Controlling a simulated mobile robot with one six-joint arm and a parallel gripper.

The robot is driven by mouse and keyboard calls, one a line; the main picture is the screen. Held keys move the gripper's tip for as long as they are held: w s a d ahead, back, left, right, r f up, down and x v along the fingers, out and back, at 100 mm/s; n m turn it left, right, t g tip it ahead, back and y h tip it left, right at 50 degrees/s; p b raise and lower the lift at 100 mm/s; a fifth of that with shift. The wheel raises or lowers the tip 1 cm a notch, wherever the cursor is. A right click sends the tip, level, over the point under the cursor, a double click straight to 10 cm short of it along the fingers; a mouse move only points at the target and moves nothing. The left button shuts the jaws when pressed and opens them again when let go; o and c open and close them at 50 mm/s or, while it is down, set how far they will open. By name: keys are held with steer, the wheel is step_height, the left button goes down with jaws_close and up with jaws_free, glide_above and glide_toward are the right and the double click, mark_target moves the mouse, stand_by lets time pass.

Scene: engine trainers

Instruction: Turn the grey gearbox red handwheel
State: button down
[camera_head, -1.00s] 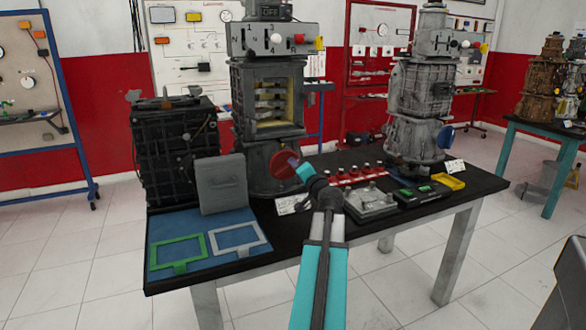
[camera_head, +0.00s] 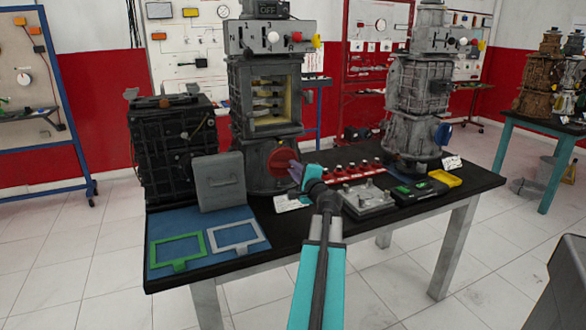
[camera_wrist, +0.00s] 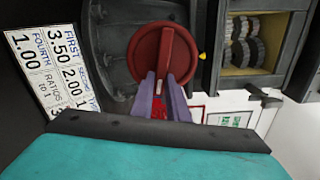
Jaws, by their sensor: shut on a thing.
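The grey gearbox (camera_head: 238,120) stands upright on the dark table, with an open window in its upper body. Its red handwheel (camera_head: 282,163) is low on the front and faces my arm. In the wrist view the handwheel (camera_wrist: 164,58) is a round red disc with a raised bar across it, running roughly up and down. My gripper (camera_head: 296,172) reaches it from the right. In the wrist view the two purple fingers (camera_wrist: 165,92) are closed on the lower end of the bar. The exact contact at the tips is partly hidden.
A black engine block (camera_head: 172,150) stands left of the gearbox, with a grey plate (camera_head: 219,182) leaning before it. Green (camera_head: 178,250) and white (camera_head: 237,237) frames lie on a blue mat. A second gearbox (camera_head: 415,90) and a row of red-topped parts (camera_head: 352,171) are to the right.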

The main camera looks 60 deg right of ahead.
steer(key=shift+w+r, duration=0.15)
stand_by(0.3)
steer(key=c, duration=1.7)
jaws_free()
steer(key=shift+s+a, duration=0.1)
steer(key=shift+s, duration=0.1)
steer(key=b+v, duration=0.1)
steer(key=v, duration=0.3)
steer(key=b+v, duration=0.1)
steer(key=v, duration=0.3)
steer(key=shift+s+a+f, duration=0.15)
steer(key=shift+f, duration=0.1)
